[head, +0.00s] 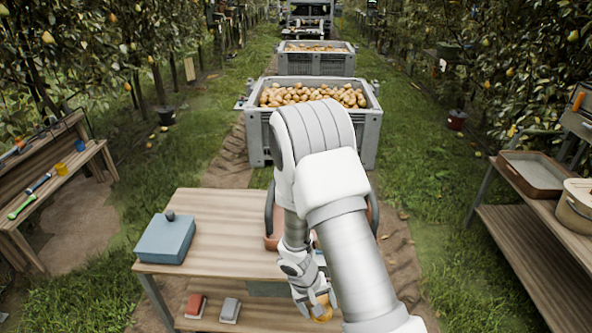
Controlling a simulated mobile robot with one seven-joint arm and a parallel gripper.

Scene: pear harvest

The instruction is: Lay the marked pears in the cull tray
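My gripper (317,304) points down at the bottom of the head view, just in front of the table's near edge in the picture. A yellow-brown pear (322,315) shows between its fingers, which look closed on it. Any mark on this pear is too small to see. A reddish-brown container with dark handles (271,241) stands on the wooden table (225,232), mostly hidden behind my arm; its contents are hidden. A shallow grey-brown tray (537,171) sits on the right bench. I cannot tell which of these is the cull tray.
A blue-grey box (166,238) with a dark knob stands on the table's left side. A red block (195,305) and a grey block (229,310) lie on the lower shelf. A tan container (575,208) stands right. Pear bins (316,83) stand behind the table.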

